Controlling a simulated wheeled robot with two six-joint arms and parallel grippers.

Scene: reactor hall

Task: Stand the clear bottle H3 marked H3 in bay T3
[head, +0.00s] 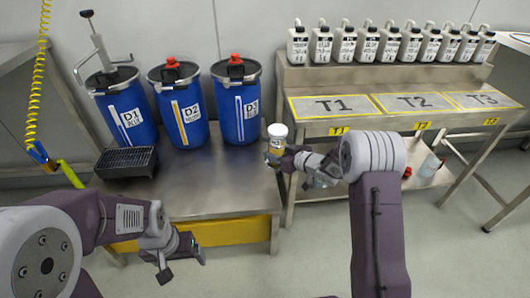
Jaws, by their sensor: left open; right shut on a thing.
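The bottle (277,143), with a white cap, a white label and an amber-looking lower part, is held upright in my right gripper (276,158). The label is too small to read surely. The gripper is shut on it above the floor gap, near the right end of the low drum bench. My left gripper (185,260) is open and empty in front of the low bench.
Several white bottles (388,45) line the raised shelf behind. Blue drums D1 (127,117), D2 (184,111) and D3 (236,108) and a black grated box (126,162) stand on the low bench (205,180).

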